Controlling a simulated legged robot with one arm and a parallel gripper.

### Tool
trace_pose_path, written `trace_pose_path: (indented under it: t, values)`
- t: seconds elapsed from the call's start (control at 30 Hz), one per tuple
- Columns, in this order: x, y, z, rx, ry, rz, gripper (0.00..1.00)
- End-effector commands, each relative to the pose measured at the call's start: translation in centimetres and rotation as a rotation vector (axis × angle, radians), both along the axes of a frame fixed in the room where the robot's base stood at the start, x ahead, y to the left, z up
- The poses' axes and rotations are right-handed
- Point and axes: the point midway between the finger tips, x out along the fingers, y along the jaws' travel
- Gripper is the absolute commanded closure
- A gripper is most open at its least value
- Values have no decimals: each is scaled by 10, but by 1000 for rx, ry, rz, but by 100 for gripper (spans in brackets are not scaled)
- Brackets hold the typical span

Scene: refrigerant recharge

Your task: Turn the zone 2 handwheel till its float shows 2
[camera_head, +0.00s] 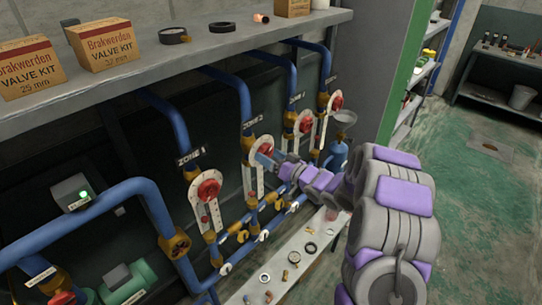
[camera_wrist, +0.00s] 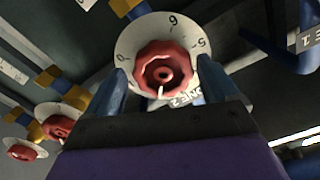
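The zone 2 handwheel (camera_head: 265,146) is red, on a white round dial, under the "ZONE 2" label (camera_head: 252,122). My gripper (camera_head: 263,161) is in front of it and hides part of it in the head view. In the wrist view the red handwheel (camera_wrist: 163,68) fills the middle, with dial digits around it. My blue fingers (camera_wrist: 162,83) stand on either side of the wheel, spread, with narrow gaps seeming to show between fingers and wheel. Contact is hard to judge. The white perforated strip (camera_head: 248,178) hangs below the dial; no float reading is legible.
The zone 1 handwheel (camera_head: 208,188) is to the left; two more red handwheels (camera_head: 304,124) (camera_head: 336,102) are to the right. Blue pipes surround the wheels. A shelf with boxes (camera_head: 105,43) overhangs, and a bench (camera_head: 302,262) with small parts lies below.

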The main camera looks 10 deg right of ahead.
Motion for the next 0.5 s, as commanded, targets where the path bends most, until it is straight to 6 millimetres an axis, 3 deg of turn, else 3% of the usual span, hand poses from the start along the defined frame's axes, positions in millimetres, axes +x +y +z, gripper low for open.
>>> trace_pose_path:
  t: [0.3,0.5]
  values:
    - [-2,-1,1,0,-3,0,6]
    - [-16,-12,3,1,-4,-1,6]
